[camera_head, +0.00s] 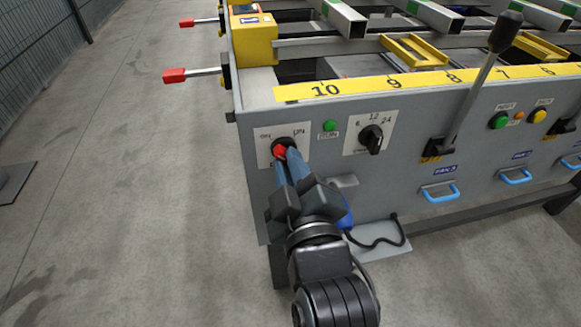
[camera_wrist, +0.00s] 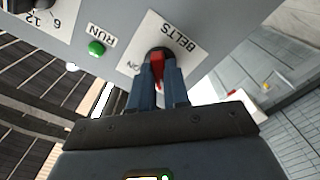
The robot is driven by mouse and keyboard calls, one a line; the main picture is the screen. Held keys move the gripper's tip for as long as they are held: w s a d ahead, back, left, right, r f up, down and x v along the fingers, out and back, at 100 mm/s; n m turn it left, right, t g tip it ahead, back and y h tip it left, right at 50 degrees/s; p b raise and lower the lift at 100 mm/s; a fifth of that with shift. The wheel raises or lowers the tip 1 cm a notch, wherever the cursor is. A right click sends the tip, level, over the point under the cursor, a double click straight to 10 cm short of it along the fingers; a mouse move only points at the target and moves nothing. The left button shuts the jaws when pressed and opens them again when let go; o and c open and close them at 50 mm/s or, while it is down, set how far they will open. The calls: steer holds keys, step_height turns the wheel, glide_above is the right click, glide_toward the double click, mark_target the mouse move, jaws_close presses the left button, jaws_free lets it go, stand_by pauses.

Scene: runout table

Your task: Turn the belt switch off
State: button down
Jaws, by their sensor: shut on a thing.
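The belt switch (camera_head: 279,152) is a red handle on a black round base, set in a white plate (camera_head: 264,158) at the left end of the grey panel. In the wrist view the red handle (camera_wrist: 157,62) shows between the fingers, and its plate (camera_wrist: 181,36) reads BELTS. My gripper (camera_head: 282,160) is at the switch with its blue fingers shut on the red handle. The fingers hide part of the handle and of the plate's lettering, so I cannot tell its exact setting.
A green RUN light (camera_head: 329,126) and a black rotary knob (camera_head: 371,138) sit right of the switch. A tall black-knobbed lever (camera_head: 470,95) stands further right. Blue drawer handles (camera_head: 440,193) stick out below. A black cable (camera_head: 375,242) hangs near my arm.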

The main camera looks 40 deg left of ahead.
stand_by(0.4)
steer(key=c, duration=1.1)
jaws_free()
steer(key=v, duration=0.8)
steer(key=shift+p, duration=0.35)
